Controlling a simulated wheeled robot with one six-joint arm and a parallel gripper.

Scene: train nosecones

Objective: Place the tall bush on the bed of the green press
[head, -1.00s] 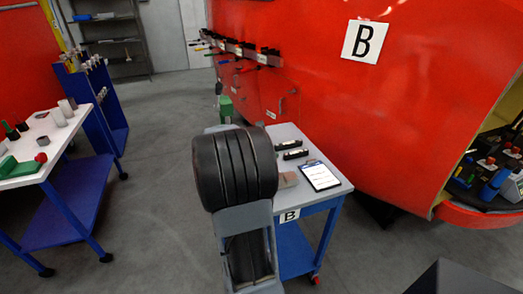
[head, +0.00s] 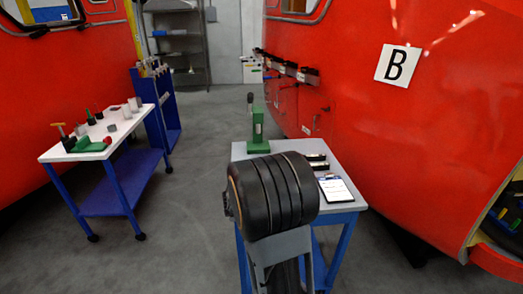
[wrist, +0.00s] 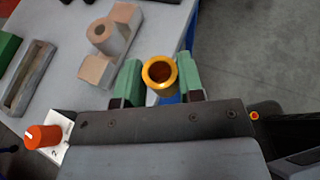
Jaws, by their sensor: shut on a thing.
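The green press (head: 257,130) stands upright at the far left of the grey-topped table in the head view. My gripper (wrist: 160,80) has green fingers, shut on a brass-yellow hollow bush (wrist: 160,72), seen from above in the wrist view. The bush's open bore faces the camera; its height cannot be judged from this angle. The gripper is beside the table edge, with the bush apart from the things on it. In the head view my own arm hides the gripper, the bush and the near part of the table.
In the wrist view a beige stepped block with a hollow cylinder (wrist: 105,40) and a grey slotted tray (wrist: 27,80) lie on the table (wrist: 63,80). A clipboard (head: 336,189) lies at its right. A white-topped bench (head: 70,151) stands left, with clear floor between.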

